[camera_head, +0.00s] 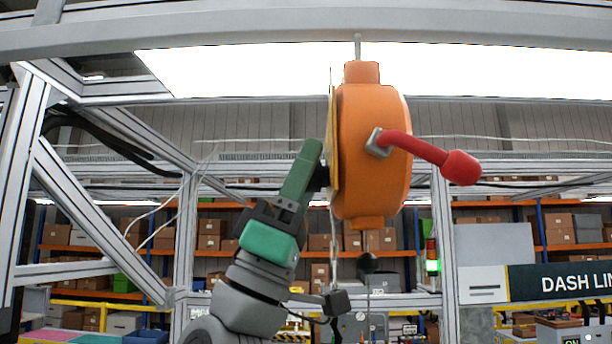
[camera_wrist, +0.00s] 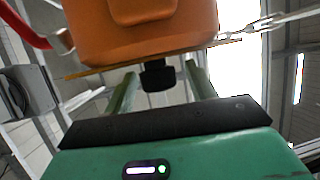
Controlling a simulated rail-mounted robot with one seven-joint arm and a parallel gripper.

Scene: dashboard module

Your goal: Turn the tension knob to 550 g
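An orange tool balancer (camera_head: 372,130) hangs from the overhead rail. A red crank handle (camera_head: 425,152) sticks out on its right and a thin yellowish plate (camera_head: 333,130) is on its left face. A black knob (camera_wrist: 157,75) projects from that plate's side in the wrist view. My gripper (camera_head: 318,165) is at the balancer's left side, reaching up to the knob. In the wrist view, the green fingers of my gripper (camera_wrist: 162,72) are spread on both sides of the knob, with visible gaps. Scale marks and the knob's setting cannot be read.
A cable with a black ball (camera_head: 367,262) hangs below the balancer. A metal hook (camera_wrist: 262,26) and line show in the wrist view. Aluminium frame posts (camera_head: 185,240) and a diagonal brace stand at left. Shelves with boxes are far behind. Right of the crank is open air.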

